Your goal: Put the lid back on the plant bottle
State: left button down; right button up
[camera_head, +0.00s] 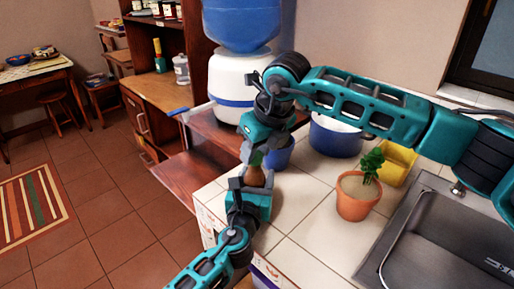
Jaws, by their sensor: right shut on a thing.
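A small brown bottle (256,176) shows between my two grippers, over the near left corner of the tiled counter. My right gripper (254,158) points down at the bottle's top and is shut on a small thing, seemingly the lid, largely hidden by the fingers. I cannot tell whether the lid touches the bottle's neck. My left gripper (252,184) comes from below, with its fingers around the bottle's lower part. I cannot see whether they are closed on it.
A potted plant (358,196) stands on the counter (310,226) beside the sink (440,245). A blue pot (335,138), a blue cup (279,156) and a yellow container (398,164) are behind. A water dispenser (240,82) stands at the back. Open floor lies left.

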jog(key=m, duration=0.2)
jog(key=m+h, duration=0.1)
jog(key=m, duration=0.1)
jog(key=m+t+h, duration=0.1)
jog(key=m, duration=0.1)
jog(key=shift+s+a+m, duration=0.1)
jog(key=shift+a+m, duration=0.2)
jog(key=m+h, duration=0.1)
jog(key=m, duration=0.2)
jog(key=m+h, duration=0.1)
jog(key=m, duration=0.2)
jog(key=shift+a+h, duration=0.2)
jog(key=shift+h, duration=0.1)
jog(key=m+g+h, duration=0.1)
jog(key=m, duration=0.2)
jog(key=m+g+h, duration=0.1)
jog(key=m, duration=0.2)
jog(key=shift+w+a, duration=0.15)
jog(key=shift+w, duration=0.05)
jog(key=m, duration=0.2)
jog(key=m+g, duration=0.1)
jog(key=m, duration=0.1)
jog(key=shift+w+m+g+h, duration=0.1)
jog(key=shift+m+g+h, duration=0.2)
jog(key=shift+m, duration=0.1)
jog(key=shift+m+g, duration=0.4)
jog(key=shift+m, duration=0.7)
jog(key=o, duration=1)
